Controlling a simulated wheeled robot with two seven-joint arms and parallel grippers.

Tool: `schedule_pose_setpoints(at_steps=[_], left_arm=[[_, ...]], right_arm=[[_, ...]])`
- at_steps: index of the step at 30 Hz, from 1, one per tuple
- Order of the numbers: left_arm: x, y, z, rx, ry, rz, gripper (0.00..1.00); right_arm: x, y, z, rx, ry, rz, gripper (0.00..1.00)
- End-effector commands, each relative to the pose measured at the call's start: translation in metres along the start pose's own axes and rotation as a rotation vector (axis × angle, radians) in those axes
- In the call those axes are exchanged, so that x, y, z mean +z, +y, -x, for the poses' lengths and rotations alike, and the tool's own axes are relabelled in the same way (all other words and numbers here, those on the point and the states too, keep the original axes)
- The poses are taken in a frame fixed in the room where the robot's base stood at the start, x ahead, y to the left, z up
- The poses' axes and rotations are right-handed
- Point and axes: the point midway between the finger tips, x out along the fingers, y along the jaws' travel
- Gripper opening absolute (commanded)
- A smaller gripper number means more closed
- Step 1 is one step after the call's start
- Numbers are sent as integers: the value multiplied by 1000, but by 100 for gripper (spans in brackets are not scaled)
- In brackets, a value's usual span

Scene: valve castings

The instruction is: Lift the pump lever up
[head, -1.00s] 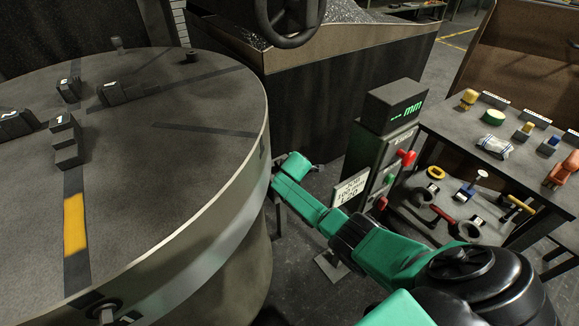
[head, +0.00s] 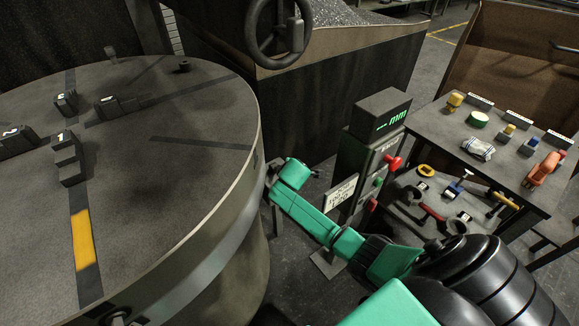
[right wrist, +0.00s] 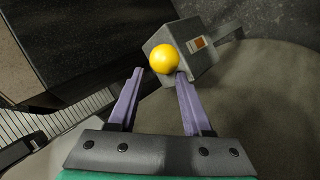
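In the right wrist view, a yellow ball knob (right wrist: 164,58) shows just past the fingertips, in front of a grey box-like part (right wrist: 187,50) with a small orange patch. I take it for the pump lever's knob; its shaft is hidden. My right gripper (right wrist: 160,78) has its two purple fingers spread, one on each side of the ball's near edge. I cannot tell whether the right finger touches it. In the head view, my green right arm reaches to the round table's right edge, and its fingers are mostly hidden. My left gripper is not in view.
The large round table (head: 200,140) with numbered blocks fills the left. A handwheel (head: 278,35) stands behind it. A tool bench (head: 440,125) is farther right.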

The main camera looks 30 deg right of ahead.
Motion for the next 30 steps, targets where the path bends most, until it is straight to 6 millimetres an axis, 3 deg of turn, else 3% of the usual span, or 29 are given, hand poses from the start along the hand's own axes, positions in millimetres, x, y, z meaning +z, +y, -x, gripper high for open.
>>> schedule_pose_setpoints(at_steps=[6, 10, 26, 30], left_arm=[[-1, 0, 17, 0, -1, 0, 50], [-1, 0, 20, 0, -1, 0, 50], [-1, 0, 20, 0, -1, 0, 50], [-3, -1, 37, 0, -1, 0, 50]], right_arm=[[0, 1, 45, -1, 1, -1, 50], [0, 0, 61, -2, 0, -2, 50], [0, 0, 65, -1, 0, -2, 50], [-3, 12, 77, -1, 0, -2, 50]])
